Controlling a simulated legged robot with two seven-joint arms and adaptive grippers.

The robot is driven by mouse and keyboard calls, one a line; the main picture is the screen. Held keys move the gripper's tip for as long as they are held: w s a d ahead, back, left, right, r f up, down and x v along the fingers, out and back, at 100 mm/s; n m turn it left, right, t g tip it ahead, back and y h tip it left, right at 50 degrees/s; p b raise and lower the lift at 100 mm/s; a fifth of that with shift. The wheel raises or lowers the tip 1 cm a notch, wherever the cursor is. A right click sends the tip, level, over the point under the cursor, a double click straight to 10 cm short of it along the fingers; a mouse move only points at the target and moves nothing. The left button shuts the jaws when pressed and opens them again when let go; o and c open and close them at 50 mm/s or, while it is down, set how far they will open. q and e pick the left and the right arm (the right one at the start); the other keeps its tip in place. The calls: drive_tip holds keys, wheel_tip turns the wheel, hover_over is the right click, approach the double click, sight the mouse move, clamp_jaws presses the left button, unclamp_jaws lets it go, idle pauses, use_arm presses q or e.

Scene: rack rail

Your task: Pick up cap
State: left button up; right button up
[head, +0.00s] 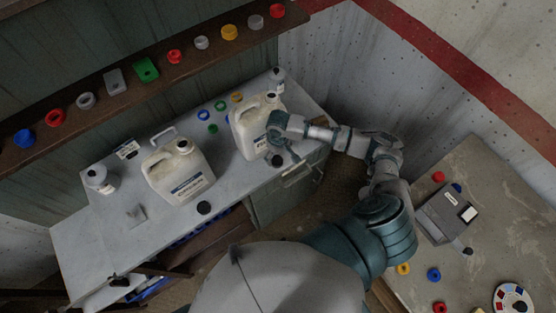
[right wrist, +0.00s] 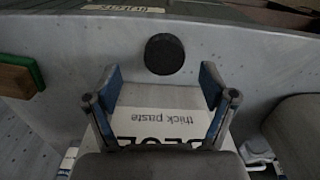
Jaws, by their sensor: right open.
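A round black cap (head: 277,160) lies on the light grey bench top near its front edge, beside the right-hand white jug (head: 246,128). In the right wrist view the cap (right wrist: 164,54) is just beyond my fingertips and between their lines, with nothing touching it. My right gripper (head: 275,143) is over the bench in front of this jug. In the right wrist view its two blue-edged fingers (right wrist: 161,80) are spread and empty, and a label reading "thick paste" shows behind them. Another black cap (head: 204,207) lies further left near the bench edge. My left gripper does not show.
A second white jug (head: 178,170) and a small white bottle (head: 100,179) stand to the left. Coloured rings (head: 220,105) lie behind the jugs. A shelf (head: 100,118) holds several caps. A side table (head: 480,190) at right carries a grey device. The bench's front middle is mostly clear.

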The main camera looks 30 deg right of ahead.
sight(277, 159)
drive_tip(key=f, duration=0.3)
drive_tip(key=shift+w+a+f, duration=0.2)
drive_tip(key=shift+a+f, duration=0.1)
drive_tip(key=shift+f, duration=0.05)
drive_tip(key=shift+a+f, duration=0.1)
drive_tip(key=shift+f, duration=0.05)
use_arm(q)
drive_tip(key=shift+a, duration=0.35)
use_arm(e)
drive_tip(key=c, duration=0.7)
drive_tip(key=shift+c, duration=1.1)
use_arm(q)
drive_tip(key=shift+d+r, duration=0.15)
use_arm(e)
drive_tip(key=shift+d, duration=0.25)
drive_tip(key=shift+s, duration=0.1)
